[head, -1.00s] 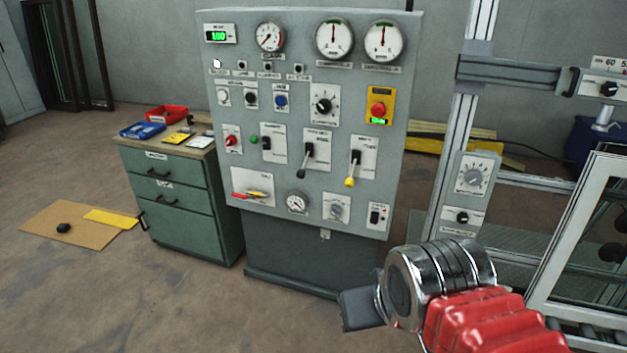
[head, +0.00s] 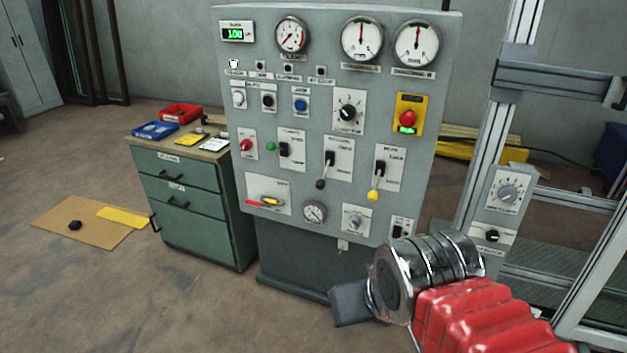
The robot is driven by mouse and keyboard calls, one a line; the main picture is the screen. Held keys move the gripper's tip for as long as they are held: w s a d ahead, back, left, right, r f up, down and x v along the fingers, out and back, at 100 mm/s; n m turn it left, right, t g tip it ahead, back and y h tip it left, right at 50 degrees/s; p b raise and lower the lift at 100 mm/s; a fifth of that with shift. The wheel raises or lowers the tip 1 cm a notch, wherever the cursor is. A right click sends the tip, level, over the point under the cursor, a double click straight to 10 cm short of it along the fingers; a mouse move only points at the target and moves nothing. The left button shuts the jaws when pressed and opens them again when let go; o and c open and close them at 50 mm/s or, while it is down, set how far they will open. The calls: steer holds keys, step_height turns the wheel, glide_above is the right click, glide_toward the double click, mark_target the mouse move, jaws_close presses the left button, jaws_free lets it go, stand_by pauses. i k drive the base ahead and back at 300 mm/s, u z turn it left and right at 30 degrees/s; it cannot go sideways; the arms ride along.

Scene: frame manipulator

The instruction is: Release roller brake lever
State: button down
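A grey control panel (head: 300,110) stands ahead of me. Two tilted levers sit side by side on its lower middle: one with a black knob (head: 320,184) and, to its right, one with a yellow knob (head: 373,195). Both hang down to the lower left on white plates. Their labels are too small to read, so I cannot tell which is the roller brake lever. My red and chrome arm is at the lower right. The dark end of my gripper (head: 350,303) points left, in front of the panel's base and apart from both levers. Its fingers are not clear.
A green drawer cabinet (head: 190,200) stands at left. A metal frame (head: 490,140) stands close at right. Cardboard (head: 85,222) lies on the open floor at left.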

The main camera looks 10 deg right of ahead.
mark_target(320, 184)
steer(key=u, duration=0.35)
steer(key=i, duration=1.3)
steer(key=u, duration=0.25)
